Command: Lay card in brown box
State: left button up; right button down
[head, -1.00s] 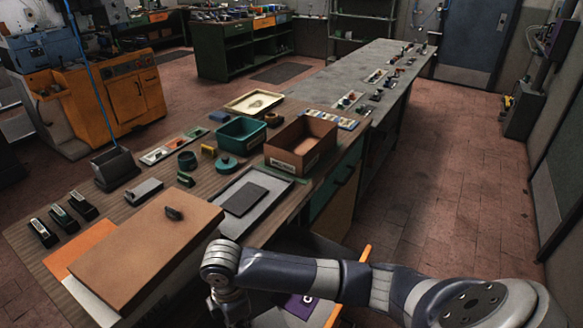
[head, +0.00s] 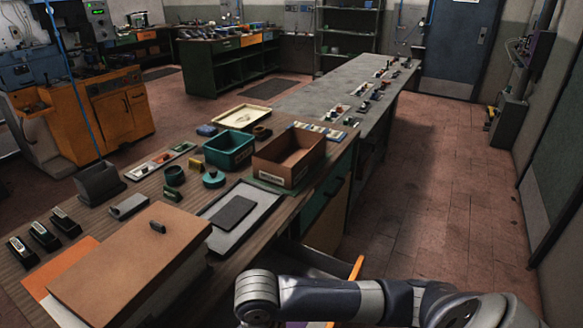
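An open brown box (head: 283,176) with a pale label on its front stands near the right edge of the wooden workbench; the part of its inside that shows looks empty. A small purple patch (head: 297,324) shows under my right arm at the bottom edge, in the open drawer; it may be the card, but most of it is hidden. My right arm comes in from the right across the drawer, and its gripper is below the picture. My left gripper is not in view.
A large brown lidded case (head: 118,270) stands at the front left. A dark flat pad (head: 234,211) lies on a grey tray (head: 213,236). A teal bin (head: 222,160) stands left of the brown box. The open drawer has an orange edge (head: 357,268).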

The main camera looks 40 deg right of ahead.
aim_at(294, 162)
jog(key=l+u, duration=0.15)
jog(key=l, duration=0.75)
jog(key=l+u, duration=0.1)
jog(key=l, duration=0.8)
jog(key=l+u, duration=0.15)
jog(key=l, duration=0.7)
jog(key=l+u, duration=0.15)
jog(key=l, duration=0.75)
jog(key=k, duration=0.05)
